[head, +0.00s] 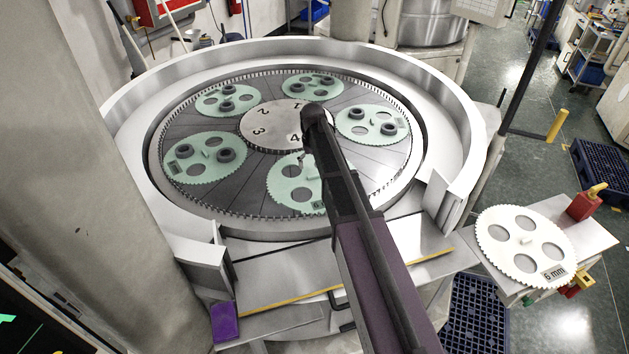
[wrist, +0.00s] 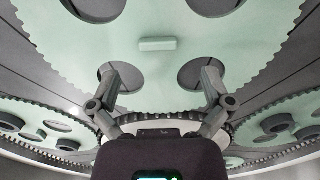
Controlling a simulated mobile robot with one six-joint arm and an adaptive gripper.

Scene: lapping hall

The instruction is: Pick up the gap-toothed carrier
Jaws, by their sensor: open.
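Several pale green toothed carriers lie on the round grey lapping plate in the head view. I cannot tell from these frames which one has a gap in its teeth. The nearest carrier (head: 288,186), by the number 4, is partly hidden by my arm. In the wrist view a green carrier (wrist: 165,20) fills the upper middle, with a small raised bar (wrist: 157,44) and empty round holes. My gripper (wrist: 160,85) is open and empty over this carrier, its fingers spread wider than the bar, which lies ahead of the fingertips.
Dark rings sit in the other carriers (head: 205,153). A raised metal rim (head: 455,100) surrounds the plate. A white carrier (head: 525,240) marked 6 mm lies on a side table at the right. A purple block (head: 225,322) is at the front left.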

